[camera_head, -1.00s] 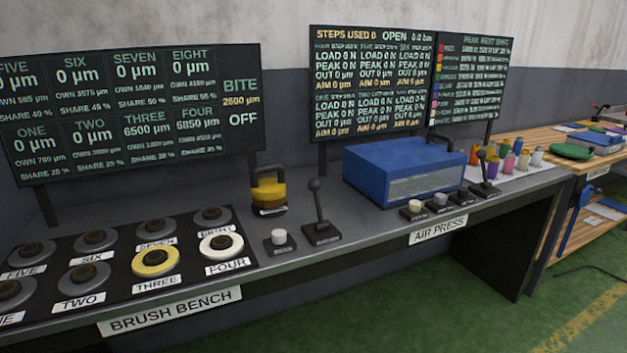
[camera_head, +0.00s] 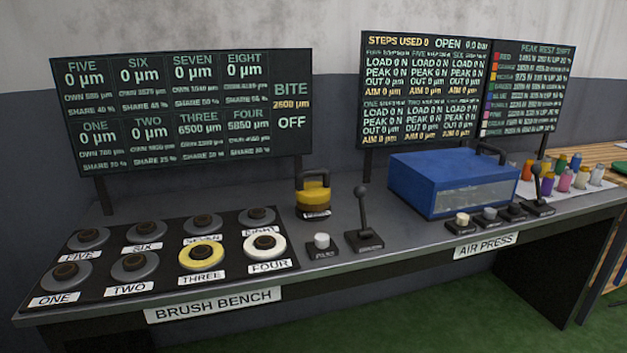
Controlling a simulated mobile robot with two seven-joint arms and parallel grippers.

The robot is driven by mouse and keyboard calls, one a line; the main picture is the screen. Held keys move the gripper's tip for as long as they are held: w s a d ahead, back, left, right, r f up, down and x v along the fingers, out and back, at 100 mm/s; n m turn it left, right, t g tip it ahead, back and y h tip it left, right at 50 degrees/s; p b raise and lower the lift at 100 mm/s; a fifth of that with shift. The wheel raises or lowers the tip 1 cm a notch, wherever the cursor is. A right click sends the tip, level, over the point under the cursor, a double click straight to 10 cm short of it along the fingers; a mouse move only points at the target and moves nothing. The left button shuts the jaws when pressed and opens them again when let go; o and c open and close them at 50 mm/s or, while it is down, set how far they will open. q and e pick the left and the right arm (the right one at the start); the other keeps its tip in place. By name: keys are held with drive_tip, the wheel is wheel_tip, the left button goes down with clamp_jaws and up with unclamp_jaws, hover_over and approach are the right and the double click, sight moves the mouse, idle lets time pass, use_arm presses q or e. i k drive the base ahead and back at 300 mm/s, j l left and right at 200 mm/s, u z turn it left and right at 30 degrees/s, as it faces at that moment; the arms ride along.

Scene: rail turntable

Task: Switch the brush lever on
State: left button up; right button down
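The likely brush lever (camera_head: 363,215) is a dark stick with a round knob on a small black base. It stands upright on the bench, right of a small white push button (camera_head: 321,241). The brush bench display (camera_head: 187,112) behind it reads BITE 2600 µm and OFF. The BRUSH BENCH sign (camera_head: 213,304) is on the front edge. A second similar lever (camera_head: 538,186) stands at the right, by the air press. Neither of my grippers shows in the head view.
A panel with several round brush pads (camera_head: 202,256) lies at the left, THREE yellow and FOUR white. A yellow-and-black handled weight (camera_head: 313,195) stands behind the button. The blue air press (camera_head: 450,182) and small coloured bottles (camera_head: 564,180) are at the right. Green floor lies in front.

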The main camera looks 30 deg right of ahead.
sight(359, 191)
drive_tip(key=l+u, duration=0.7)
drive_tip(key=k+l+u, duration=0.15)
drive_tip(key=l, duration=0.2)
drive_tip(key=k+l+u, duration=0.2)
drive_tip(key=l, duration=0.15)
drive_tip(key=k+l, duration=0.15)
drive_tip(key=l, duration=0.25)
drive_tip(key=k+l, duration=0.1)
drive_tip(key=l, duration=0.25)
drive_tip(key=k+l+u, duration=0.1)
drive_tip(key=l, duration=0.3)
drive_tip(key=k+l, duration=0.2)
drive_tip(key=l, duration=0.15)
drive_tip(key=k+l+u, duration=0.1)
drive_tip(key=l, duration=0.25)
drive_tip(key=k+l, duration=0.2)
drive_tip(key=l, duration=0.15)
